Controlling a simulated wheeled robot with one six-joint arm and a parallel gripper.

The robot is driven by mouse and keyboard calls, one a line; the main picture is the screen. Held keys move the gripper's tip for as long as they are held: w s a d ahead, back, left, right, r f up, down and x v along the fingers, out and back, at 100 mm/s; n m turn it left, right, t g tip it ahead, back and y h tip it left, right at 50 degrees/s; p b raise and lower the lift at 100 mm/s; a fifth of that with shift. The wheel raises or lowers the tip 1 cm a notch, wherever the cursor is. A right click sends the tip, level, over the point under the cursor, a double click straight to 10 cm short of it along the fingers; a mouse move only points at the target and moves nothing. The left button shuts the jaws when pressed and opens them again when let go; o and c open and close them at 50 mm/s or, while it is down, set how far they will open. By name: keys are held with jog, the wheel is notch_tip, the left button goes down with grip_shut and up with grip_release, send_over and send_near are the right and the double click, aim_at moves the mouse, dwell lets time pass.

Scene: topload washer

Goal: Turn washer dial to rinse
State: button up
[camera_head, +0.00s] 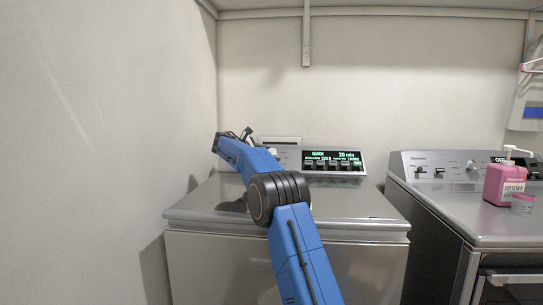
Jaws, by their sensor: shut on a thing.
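The top-load washer (350,203) stands in front of me with its lid shut. Its rear control panel has a lit display (332,160) reading "QUICK" and "20 min", with a row of small buttons. The pale washer dial (272,151) shows in part on the panel, left of the display. My gripper (250,134) is at the left part of the panel, beside the visible part of the dial, and is shut on the dial. My blue arm hides much of the contact and the fingertips are small, so the dial's pointer cannot be read.
A second appliance (440,200) stands at the right with its own knobs. A pink pump bottle (503,184) and a small pink cup (522,203) stand on it. A wall (110,130) is close on the left. A shelf bracket (306,35) hangs above.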

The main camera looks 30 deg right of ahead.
jog(key=shift+d, duration=0.1)
dwell(0.3)
jog(key=o, duration=1.1)
jog(key=shift+r, duration=0.1)
jog(key=shift+c, duration=0.2)
jog(key=v, duration=1.7)
jog(key=shift+a, duration=0.2)
jog(key=shift+r, duration=0.1)
